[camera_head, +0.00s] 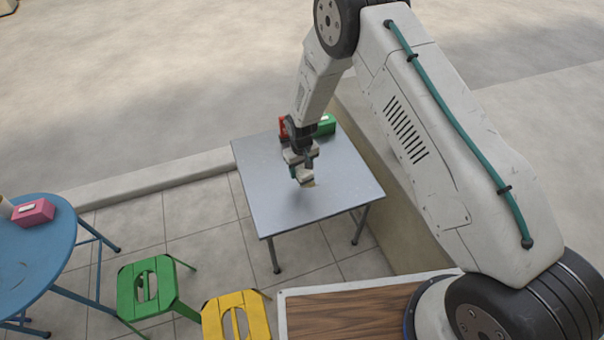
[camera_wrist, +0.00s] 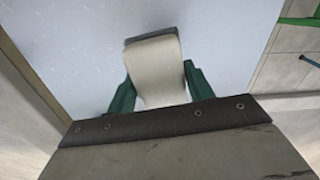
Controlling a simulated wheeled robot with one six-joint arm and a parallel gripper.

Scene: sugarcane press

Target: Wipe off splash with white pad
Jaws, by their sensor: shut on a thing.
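My gripper (camera_head: 304,172) hangs over the grey metal table (camera_head: 330,185). In the wrist view my gripper (camera_wrist: 158,88) has its two green fingers shut on the white pad (camera_wrist: 155,70), which has a grey edge at its far end. In the head view the pad (camera_head: 305,178) is small, low over the middle of the tabletop. I cannot tell whether it touches the top. The wrist view shows the pale tabletop (camera_wrist: 225,40) around the pad with small light specks. I cannot make out a clear splash; the pad or gripper may hide it.
A green box (camera_head: 326,125) and a red object (camera_head: 283,128) stand at the table's back edge. A blue round table (camera_head: 35,250) with a pink box (camera_head: 33,212) is at left. A green stool (camera_head: 147,288) and a yellow stool (camera_head: 236,316) stand in front. A low wall runs along the right.

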